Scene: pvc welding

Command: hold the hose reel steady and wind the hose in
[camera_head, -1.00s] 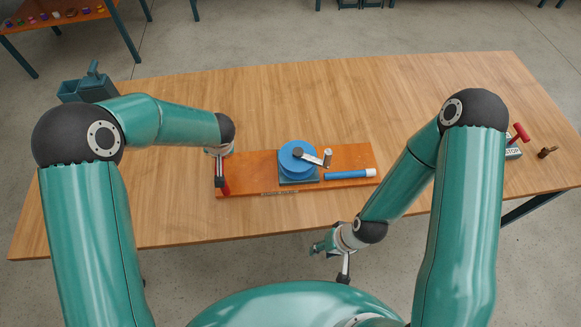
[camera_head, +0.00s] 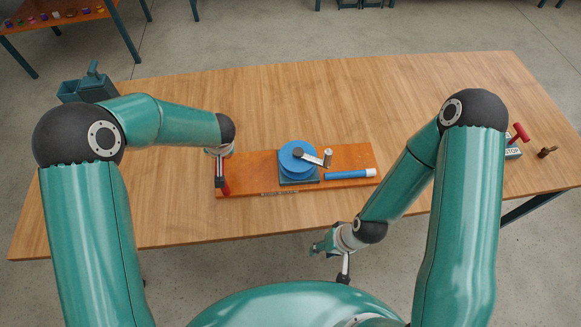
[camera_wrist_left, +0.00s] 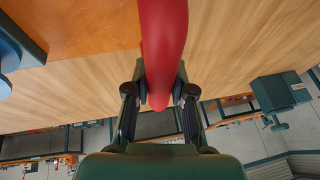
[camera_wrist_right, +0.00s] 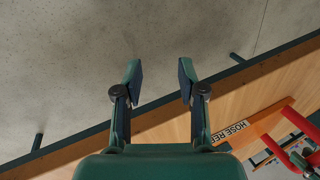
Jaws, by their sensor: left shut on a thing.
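The hose reel (camera_head: 293,165) is a blue drum on a dark base, with a pale crank arm (camera_head: 313,158) and an upright knob (camera_head: 327,157). It is mounted on an orange board (camera_head: 345,157). A blue hose piece (camera_head: 345,174) with a white end lies on the board, right of the reel. A red handle (camera_head: 226,187) is at the board's left end. My left gripper (camera_wrist_left: 160,90) is shut on this red handle (camera_wrist_left: 164,40). My right gripper (camera_wrist_right: 160,82) is open and empty, off the table's front edge, apart from the reel.
The wooden table (camera_head: 420,90) is clear behind the board. At its right are a red-handled block marked STOP (camera_head: 512,152) and a small brown piece (camera_head: 546,152). A dark teal bin (camera_head: 88,88) is at the back left. A label reading HOSE REEL (camera_wrist_right: 240,126) fronts the board.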

